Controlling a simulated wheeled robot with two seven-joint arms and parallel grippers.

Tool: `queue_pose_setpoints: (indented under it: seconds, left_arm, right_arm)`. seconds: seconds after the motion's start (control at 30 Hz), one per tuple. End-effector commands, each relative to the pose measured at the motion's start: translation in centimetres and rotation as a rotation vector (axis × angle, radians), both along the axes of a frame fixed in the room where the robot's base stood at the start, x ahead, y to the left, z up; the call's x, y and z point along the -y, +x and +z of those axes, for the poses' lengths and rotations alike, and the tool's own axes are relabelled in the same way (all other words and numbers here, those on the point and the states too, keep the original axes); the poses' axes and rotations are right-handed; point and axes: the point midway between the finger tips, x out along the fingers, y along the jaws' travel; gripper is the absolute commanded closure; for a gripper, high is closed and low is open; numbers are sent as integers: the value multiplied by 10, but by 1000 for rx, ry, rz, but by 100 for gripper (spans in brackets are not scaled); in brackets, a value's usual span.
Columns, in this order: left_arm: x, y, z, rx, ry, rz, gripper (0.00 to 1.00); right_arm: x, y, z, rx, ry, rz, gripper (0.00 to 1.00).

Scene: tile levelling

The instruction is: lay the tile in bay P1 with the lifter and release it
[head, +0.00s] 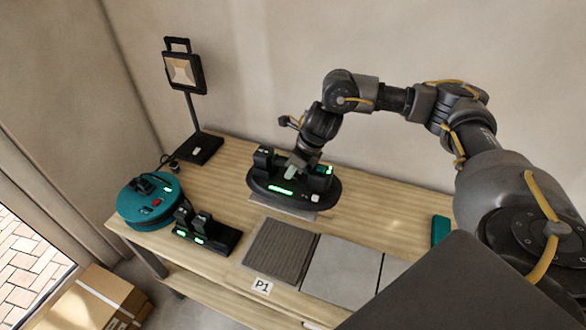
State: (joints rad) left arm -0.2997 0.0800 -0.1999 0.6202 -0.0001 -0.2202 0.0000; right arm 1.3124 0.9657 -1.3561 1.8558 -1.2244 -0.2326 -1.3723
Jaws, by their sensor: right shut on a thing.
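My right gripper (300,165) is shut on the handle of the lifter (268,188), a black oval device with green lights and dark end blocks. The lifter is over the table behind bay P1. A pale grey tile (288,209) shows as a thin edge under the lifter's front; the rest of it is hidden. I cannot tell whether the tile touches the table or hangs from the lifter. Bay P1 (279,250) is a dark, ribbed square at the table's front, with a P1 label (262,286) before it. My left gripper is not in view.
Pale laid tiles (341,272) lie right of the bay. Left stand a teal round device (150,205), a black charger-like dock (207,236) and a work lamp (185,73). A teal item (440,230) stands at right. The wooden table (225,165) is bare behind the lifter.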

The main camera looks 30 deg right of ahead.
Motion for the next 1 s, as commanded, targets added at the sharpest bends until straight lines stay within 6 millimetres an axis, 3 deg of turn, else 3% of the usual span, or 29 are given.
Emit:
queue_pose_setpoints:
  seconds: [0.5,1.0]
  left_arm:
    - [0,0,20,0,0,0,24]
    - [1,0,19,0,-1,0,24]
  right_arm:
    - [-1,2,32,7,3,1,100]
    - [-4,1,31,7,4,28,100]
